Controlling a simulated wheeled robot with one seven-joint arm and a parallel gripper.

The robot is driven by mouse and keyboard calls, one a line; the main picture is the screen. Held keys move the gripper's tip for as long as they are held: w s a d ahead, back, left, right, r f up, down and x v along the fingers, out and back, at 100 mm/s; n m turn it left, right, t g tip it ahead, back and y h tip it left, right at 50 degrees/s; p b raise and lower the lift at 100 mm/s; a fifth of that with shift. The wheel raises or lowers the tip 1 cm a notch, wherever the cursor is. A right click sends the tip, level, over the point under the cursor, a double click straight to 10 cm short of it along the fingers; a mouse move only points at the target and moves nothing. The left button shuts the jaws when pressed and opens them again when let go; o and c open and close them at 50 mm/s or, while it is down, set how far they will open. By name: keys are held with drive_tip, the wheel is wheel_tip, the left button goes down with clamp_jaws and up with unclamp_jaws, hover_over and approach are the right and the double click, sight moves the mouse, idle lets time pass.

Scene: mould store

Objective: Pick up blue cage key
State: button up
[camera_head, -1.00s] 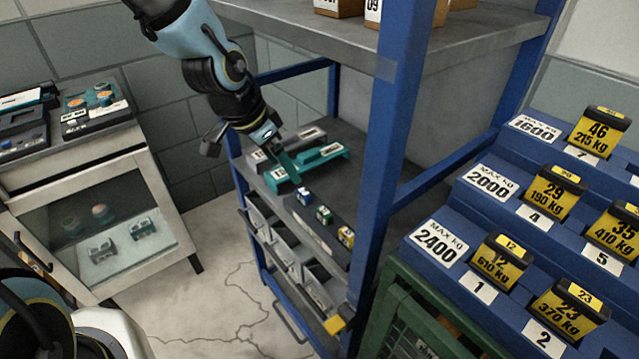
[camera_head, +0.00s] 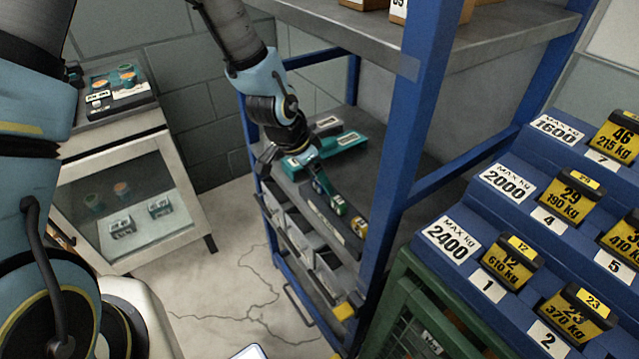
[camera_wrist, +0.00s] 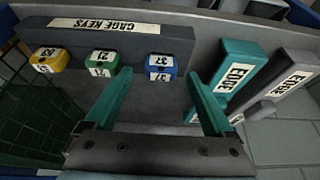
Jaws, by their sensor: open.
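The green key (camera_wrist: 100,64) and the yellow key (camera_wrist: 46,61) sit to the left on the same rack. In the head view my gripper (camera_head: 318,180) is over the rack's far end and largely hides the blue key.
Blue shelf posts (camera_head: 400,150) stand right of the arm. Blue steps with yellow weight tags (camera_head: 510,255) are at right.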

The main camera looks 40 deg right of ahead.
drive_tip(key=shift+f, duration=0.25)
clamp_jaws()
idle(0.6)
drive_tip(key=shift+d+r, duration=0.1)
drive_tip(key=shift+r, duration=0.05)
